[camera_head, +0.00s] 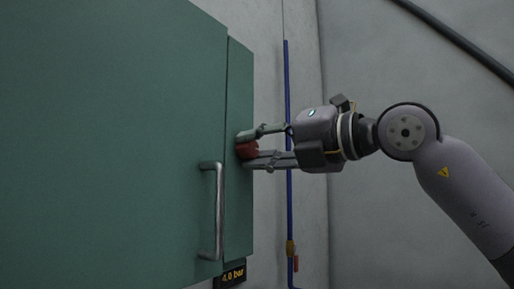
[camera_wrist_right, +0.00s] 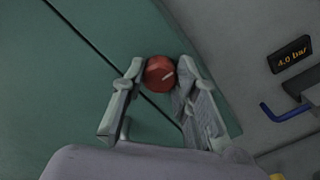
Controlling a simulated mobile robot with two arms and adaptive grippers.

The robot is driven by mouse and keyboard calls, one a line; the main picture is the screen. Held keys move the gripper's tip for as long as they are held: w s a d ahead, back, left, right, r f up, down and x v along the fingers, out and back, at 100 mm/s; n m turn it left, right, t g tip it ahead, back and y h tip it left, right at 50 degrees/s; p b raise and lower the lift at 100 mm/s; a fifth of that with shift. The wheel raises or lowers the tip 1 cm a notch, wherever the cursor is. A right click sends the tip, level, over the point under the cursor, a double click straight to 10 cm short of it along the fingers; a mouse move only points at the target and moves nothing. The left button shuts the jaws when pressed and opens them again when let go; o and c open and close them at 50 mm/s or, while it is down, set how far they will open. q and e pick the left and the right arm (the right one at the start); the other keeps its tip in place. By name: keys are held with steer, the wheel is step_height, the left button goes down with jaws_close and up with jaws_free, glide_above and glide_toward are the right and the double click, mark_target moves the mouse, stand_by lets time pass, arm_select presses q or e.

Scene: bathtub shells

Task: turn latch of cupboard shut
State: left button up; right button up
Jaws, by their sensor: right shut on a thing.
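The green cupboard (camera_head: 100,140) fills the left of the head view, its door swung flush or nearly so against the narrow side strip. A red round latch knob (camera_head: 246,150) sits on that strip, right of the door seam. My right gripper (camera_head: 256,147) is shut on the knob, with one finger on each side. In the right wrist view the red latch (camera_wrist_right: 159,73) has a pale line mark and lies between the fingertips of the gripper (camera_wrist_right: 160,80). A metal handle (camera_head: 217,210) stands upright on the door. My left gripper is not in view.
A blue pipe (camera_head: 287,90) runs down the grey wall right of the cupboard, behind my right gripper. A valve (camera_head: 291,248) is low on it. A "4.0 bar" display (camera_head: 232,276) is below the cupboard. Free room lies along the right wall.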

jaws_close()
steer(key=shift+n+b, duration=0.4)
steer(key=shift+n, duration=0.7)
steer(key=n, duration=0.2)
steer(key=shift+n, duration=0.3)
steer(key=n, duration=0.2)
steer(key=shift+n+b, duration=0.3)
steer(key=shift+b, duration=0.05)
steer(key=n, duration=0.5)
steer(key=shift+n, duration=0.3)
steer(key=n+p, duration=0.1)
steer(key=n, duration=0.3)
steer(key=shift+n, duration=0.3)
